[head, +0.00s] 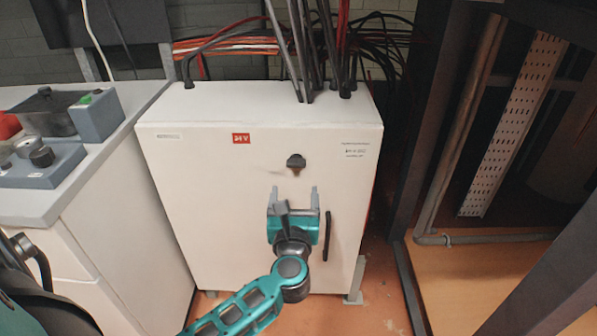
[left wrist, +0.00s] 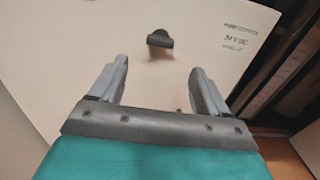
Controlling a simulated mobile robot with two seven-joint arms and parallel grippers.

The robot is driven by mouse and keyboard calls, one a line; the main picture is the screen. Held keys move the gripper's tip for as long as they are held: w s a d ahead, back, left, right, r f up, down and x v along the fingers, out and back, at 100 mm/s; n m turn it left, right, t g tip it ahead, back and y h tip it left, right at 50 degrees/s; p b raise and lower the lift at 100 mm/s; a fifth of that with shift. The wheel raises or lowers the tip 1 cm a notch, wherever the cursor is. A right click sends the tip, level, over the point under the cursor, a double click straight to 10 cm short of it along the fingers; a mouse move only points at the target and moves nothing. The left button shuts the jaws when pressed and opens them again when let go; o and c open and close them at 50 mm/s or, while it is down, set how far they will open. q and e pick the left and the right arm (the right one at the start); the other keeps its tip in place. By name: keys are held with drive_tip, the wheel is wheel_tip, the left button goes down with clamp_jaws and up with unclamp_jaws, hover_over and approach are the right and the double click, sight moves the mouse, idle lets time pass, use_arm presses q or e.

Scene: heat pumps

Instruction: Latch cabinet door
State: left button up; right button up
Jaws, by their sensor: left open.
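A white electrical cabinet (head: 190,205) stands in the middle of the head view, its front door looking shut. A small black latch knob (head: 296,161) sits on the upper part of the door, and it also shows in the left wrist view (left wrist: 160,39). A black vertical handle (head: 327,235) is on the right side of the door. My left gripper (head: 293,189) is open and empty in front of the door, just below the knob. In the left wrist view its two grey fingers (left wrist: 158,80) point toward the door, with the knob beyond and between them. My right gripper is not in view.
A white counter (head: 45,205) with blue-grey devices (head: 98,115) stands at the left. Black and red cables (head: 240,45) run behind and into the cabinet top. A dark metal frame (head: 410,150) stands at the right. Some reddish floor (head: 385,290) is clear between them.

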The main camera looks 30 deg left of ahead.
sight(296, 166)
use_arm(q)
drive_tip(key=b+x, duration=0.1)
drive_tip(key=x, duration=0.8)
drive_tip(key=shift+w, duration=0.2)
drive_tip(key=shift+c, duration=0.2)
